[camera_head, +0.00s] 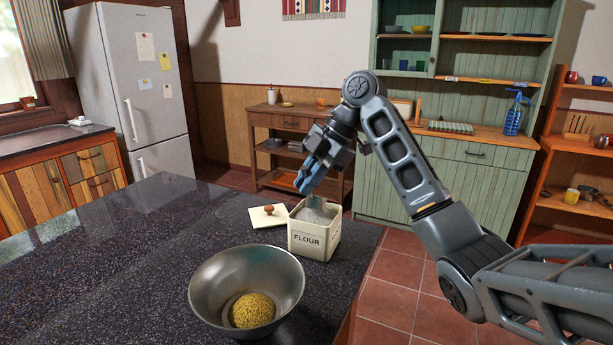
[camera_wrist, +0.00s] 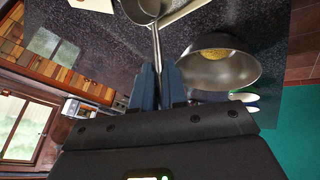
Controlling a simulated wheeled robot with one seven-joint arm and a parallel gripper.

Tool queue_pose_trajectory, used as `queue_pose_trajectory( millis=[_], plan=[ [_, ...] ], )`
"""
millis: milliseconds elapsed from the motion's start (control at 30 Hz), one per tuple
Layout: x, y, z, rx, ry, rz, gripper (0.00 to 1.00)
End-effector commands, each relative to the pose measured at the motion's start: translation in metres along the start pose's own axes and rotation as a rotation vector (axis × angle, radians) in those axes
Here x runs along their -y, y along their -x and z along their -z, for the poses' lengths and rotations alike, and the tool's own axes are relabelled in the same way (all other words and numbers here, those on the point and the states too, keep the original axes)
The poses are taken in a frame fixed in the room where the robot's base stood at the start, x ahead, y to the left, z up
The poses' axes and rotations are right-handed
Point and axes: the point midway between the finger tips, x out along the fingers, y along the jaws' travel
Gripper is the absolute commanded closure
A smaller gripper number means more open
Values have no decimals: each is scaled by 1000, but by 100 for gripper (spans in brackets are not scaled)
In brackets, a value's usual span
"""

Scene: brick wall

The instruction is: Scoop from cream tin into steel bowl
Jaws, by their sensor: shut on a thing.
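The cream tin (camera_head: 314,240), lettered FLOUR, stands open on the dark counter with pale contents showing at its top. My gripper (camera_head: 306,186) is above the tin, its blue fingers pointing down. It is shut on the handle of a metal scoop (camera_wrist: 157,45). The scoop's lower part (camera_head: 317,204) is at the tin's mouth; how deep it sits is hard to tell. The steel bowl (camera_head: 205,285) stands nearer the camera, left of the tin, with a grainy yellow heap (camera_head: 252,310) inside. The bowl also shows in the wrist view (camera_wrist: 205,72).
A cream lid with a brown knob (camera_head: 262,218) lies on the counter (camera_head: 130,255) just left of the tin. The counter's right edge runs close beside the tin and bowl. The counter's left side is clear. A wooden side table (camera_head: 262,125) and green cupboard stand behind.

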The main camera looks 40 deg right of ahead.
Motion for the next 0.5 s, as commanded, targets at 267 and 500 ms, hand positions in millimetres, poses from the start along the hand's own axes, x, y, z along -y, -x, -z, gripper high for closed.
queue_pose_trajectory(
  millis=[267, 500],
  plan=[
    [4, -13, -6, -15, -8, 6, 100],
    [8, -22, -10, -30, -16, 12, 100]
  ],
)
